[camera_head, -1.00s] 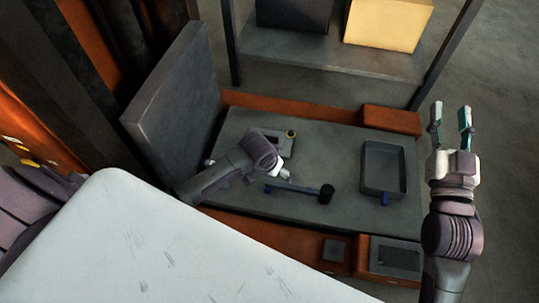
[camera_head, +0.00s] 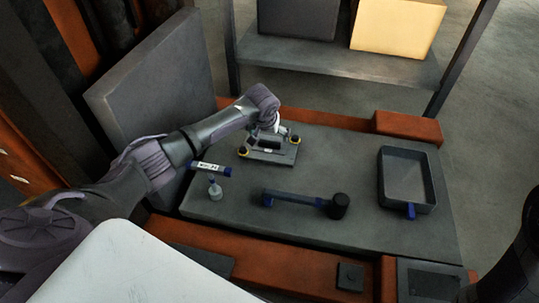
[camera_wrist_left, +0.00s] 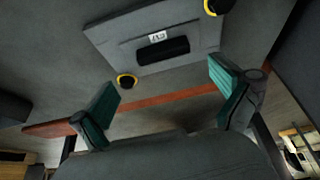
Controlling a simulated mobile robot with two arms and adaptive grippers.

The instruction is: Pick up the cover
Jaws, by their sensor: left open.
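The cover (camera_head: 284,157) is a flat grey plate with a dark handle and yellow-ringed knobs, lying on the grey workbench top. In the left wrist view the cover (camera_wrist_left: 200,37) shows its black handle and a small white label. My left gripper (camera_head: 272,130) is over the far side of the cover in the head view. In the left wrist view the left gripper (camera_wrist_left: 163,88) has its teal fingers spread, with nothing between them. The cover appears beyond the fingertips, apart from them. My right gripper is out of view.
On the bench (camera_head: 345,165) lie a dark mallet (camera_head: 300,200), a blue-banded cylinder (camera_head: 211,168), a small bottle (camera_head: 214,190) and a grey tray (camera_head: 407,177). An upright grey panel (camera_head: 155,90) stands at left. A shelf (camera_head: 340,60) with boxes stands behind.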

